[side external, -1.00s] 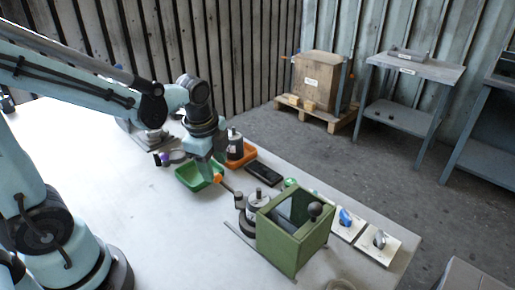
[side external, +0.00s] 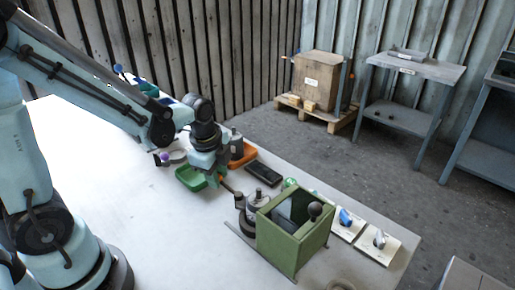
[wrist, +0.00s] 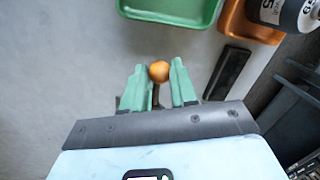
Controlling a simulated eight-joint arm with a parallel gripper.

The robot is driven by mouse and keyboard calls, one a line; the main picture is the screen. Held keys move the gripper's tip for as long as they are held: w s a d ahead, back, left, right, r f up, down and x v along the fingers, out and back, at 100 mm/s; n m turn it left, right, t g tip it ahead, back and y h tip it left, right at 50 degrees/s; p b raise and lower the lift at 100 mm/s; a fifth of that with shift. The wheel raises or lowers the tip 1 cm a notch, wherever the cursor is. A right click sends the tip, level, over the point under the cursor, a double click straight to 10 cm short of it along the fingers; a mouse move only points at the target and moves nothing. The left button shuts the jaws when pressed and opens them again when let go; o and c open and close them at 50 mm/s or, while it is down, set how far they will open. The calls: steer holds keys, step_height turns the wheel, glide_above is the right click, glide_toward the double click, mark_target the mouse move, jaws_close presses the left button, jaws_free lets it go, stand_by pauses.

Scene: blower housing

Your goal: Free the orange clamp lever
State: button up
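The orange clamp lever's round knob (wrist: 159,71) lies between the tips of my gripper's (wrist: 160,82) two green fingers in the wrist view. The fingers stand apart on either side of it; whether they touch it is hard to tell. In the side view my gripper (side external: 214,180) is low over the table at the outer end of the lever. Only a little of the orange end (side external: 222,179) shows there. The lever's bar (side external: 232,189) runs down right to a grey cylindrical part (side external: 257,199) beside the green housing (side external: 291,232).
A green tray (side external: 190,178) and an orange tray (side external: 243,157) with a labelled cylinder sit behind my gripper. A black flat block (side external: 263,174) lies to their right. Pale plates (side external: 378,244) with small parts lie beyond the housing. The table's left front is clear.

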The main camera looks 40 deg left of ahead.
jaws_close()
steer(key=shift+s, duration=0.1)
steer(key=s+n, duration=0.1)
steer(key=n, duration=0.2)
steer(key=shift+s+d+n+y, duration=0.3)
steer(key=shift+s, duration=0.1)
steer(key=n, duration=0.1)
steer(key=s+d+n, duration=0.1)
steer(key=n, duration=0.1)
steer(key=s+n+g, duration=0.1)
steer(key=shift+d+y, duration=0.3)
steer(key=d+n, duration=0.1)
steer(key=n, duration=0.1)
steer(key=s+d+n, duration=0.1)
steer(key=n, duration=0.1)
steer(key=shift+s+d+n+g, duration=0.1)
steer(key=shift+s+n+g, duration=0.1)
steer(key=shift+n+g, duration=0.2)
steer(key=shift+s+d+n+g, duration=0.15)
steer(key=shift+d+n, duration=0.35)
steer(key=shift+n, duration=0.4)
steer(key=shift+d+n+g, duration=0.15)
steer(key=shift+d+n, duration=0.3)
steer(key=shift+n, duration=0.45)
steer(key=shift+d, duration=0.1)
steer(key=o, duration=0.6)
jaws_free()
steer(key=shift+o, duration=0.2)
